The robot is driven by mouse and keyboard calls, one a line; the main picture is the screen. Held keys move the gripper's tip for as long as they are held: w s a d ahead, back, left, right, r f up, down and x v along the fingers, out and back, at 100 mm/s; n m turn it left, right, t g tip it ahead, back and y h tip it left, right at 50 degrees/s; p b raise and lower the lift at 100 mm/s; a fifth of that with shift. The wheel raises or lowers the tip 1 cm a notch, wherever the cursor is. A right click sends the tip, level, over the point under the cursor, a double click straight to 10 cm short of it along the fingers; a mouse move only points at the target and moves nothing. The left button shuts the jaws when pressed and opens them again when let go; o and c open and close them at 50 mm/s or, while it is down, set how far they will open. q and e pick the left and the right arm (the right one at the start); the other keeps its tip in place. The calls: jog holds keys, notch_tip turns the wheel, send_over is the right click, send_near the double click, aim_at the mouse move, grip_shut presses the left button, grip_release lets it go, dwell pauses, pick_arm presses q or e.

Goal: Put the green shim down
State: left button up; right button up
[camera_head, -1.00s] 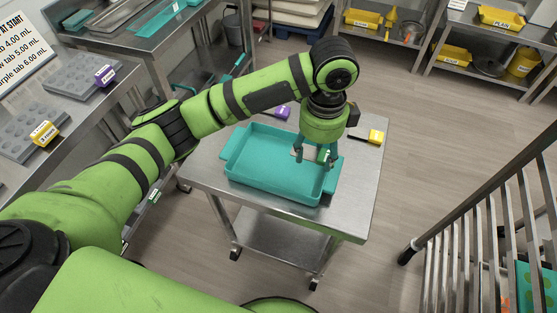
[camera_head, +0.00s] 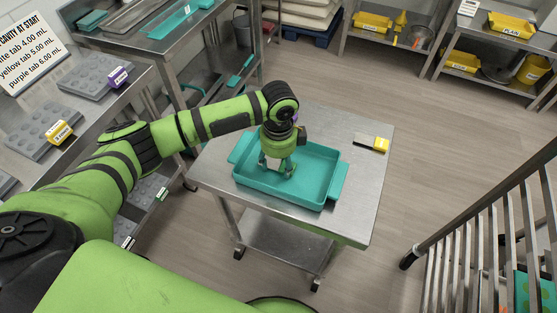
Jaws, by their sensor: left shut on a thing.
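My left gripper (camera_head: 277,169) points down over the left half of the teal tray (camera_head: 318,202) on the steel cart. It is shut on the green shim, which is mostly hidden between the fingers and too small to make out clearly. I cannot tell whether the shim touches the tray floor. The rest of the tray's floor looks empty. My right gripper is not in view.
A yellow-tabbed shim (camera_head: 372,142) lies on the cart top (camera_head: 350,225), right of the tray. Grey mould trays with a purple tab (camera_head: 118,77) and a yellow tab (camera_head: 60,132) are on the left bench. A railed rack (camera_head: 480,235) stands at right.

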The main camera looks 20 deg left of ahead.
aim_at(279, 168)
pick_arm(q)
jog(key=shift+f, duration=0.15)
jog(key=o, duration=1.2)
notch_tip(279, 168, up, 12)
jog(key=b, duration=0.1)
jog(key=shift+r, duration=0.2)
jog(key=shift+d, duration=0.1)
